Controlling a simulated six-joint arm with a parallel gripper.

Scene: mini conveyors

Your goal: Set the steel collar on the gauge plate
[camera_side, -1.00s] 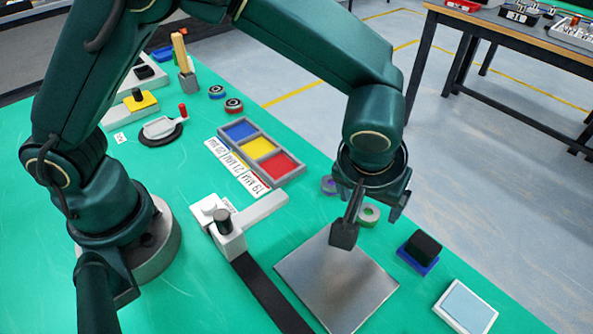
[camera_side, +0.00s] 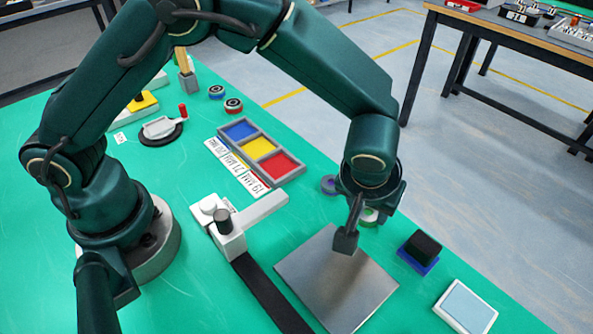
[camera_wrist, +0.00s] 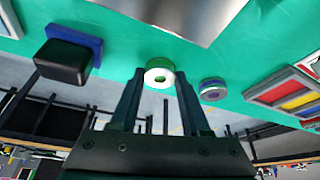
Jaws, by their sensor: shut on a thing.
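A pale ring with a green band, which I take for the steel collar (camera_side: 369,215), is between my fingers at the right of the steel gauge plate's far corner in the side view. My gripper (camera_side: 364,226) points down and is shut on this collar. The wrist view shows the collar (camera_wrist: 159,64) at the fingertips of my gripper (camera_wrist: 160,85), its face and hole visible. The flat, bare gauge plate (camera_side: 335,285) lies close by on the green bench. The near finger hides part of the collar; I cannot tell whether it touches the bench.
A purple-banded ring (camera_side: 328,184) lies just behind my gripper. A black block on a blue base (camera_side: 420,252) and a pale framed pad (camera_side: 465,306) stand to the right. A white fixture with a dark knob (camera_side: 228,235) and a colored tray (camera_side: 261,153) are left.

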